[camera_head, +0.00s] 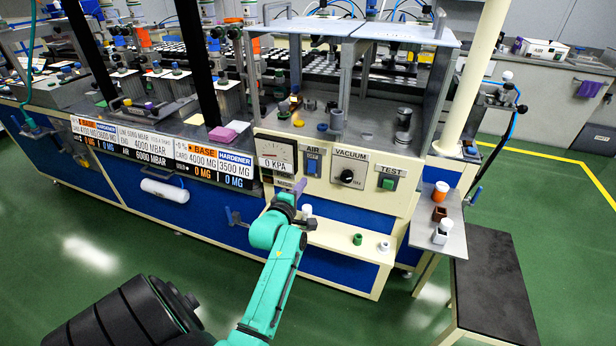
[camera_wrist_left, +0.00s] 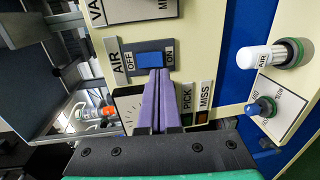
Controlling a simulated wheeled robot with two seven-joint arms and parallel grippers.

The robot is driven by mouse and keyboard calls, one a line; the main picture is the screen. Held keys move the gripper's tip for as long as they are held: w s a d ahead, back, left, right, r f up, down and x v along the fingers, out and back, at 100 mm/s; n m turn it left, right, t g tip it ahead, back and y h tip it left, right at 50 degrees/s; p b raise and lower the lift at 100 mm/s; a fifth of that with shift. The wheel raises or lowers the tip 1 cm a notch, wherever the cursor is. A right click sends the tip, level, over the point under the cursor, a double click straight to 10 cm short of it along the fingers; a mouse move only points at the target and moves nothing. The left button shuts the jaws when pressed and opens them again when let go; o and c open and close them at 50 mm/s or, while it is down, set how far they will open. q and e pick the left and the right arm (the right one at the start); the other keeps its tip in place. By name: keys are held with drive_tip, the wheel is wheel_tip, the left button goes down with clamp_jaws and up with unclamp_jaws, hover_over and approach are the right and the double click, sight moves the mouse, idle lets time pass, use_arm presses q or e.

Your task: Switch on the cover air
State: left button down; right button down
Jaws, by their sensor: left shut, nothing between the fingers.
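The AIR switch (camera_head: 312,167) is a blue rocker in a dark plate on the cream front panel. In the left wrist view its blue rocker (camera_wrist_left: 150,59) sits between the words OFF on the left and ON on the right. My left gripper (camera_head: 299,187) is in front of the panel, below and left of the switch. In the left wrist view its purple fingers (camera_wrist_left: 156,74) are shut together and empty, with their tips at the rocker's near edge. I cannot tell whether they touch it. My right gripper is not in view.
A pressure gauge (camera_head: 275,157) reading 0 KPA is left of the switch. The VACUUM knob (camera_head: 347,177) and green TEST button (camera_head: 388,183) are to the right. A cream ledge (camera_head: 335,240) with small caps juts out below.

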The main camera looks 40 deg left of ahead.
sight(312, 172)
use_arm(q)
drive_tip(key=x, duration=0.5)
drive_tip(key=shift+w, duration=0.15)
drive_tip(key=shift+w+b, duration=0.1)
drive_tip(key=shift+b, duration=0.4)
drive_tip(key=shift+f, duration=0.1)
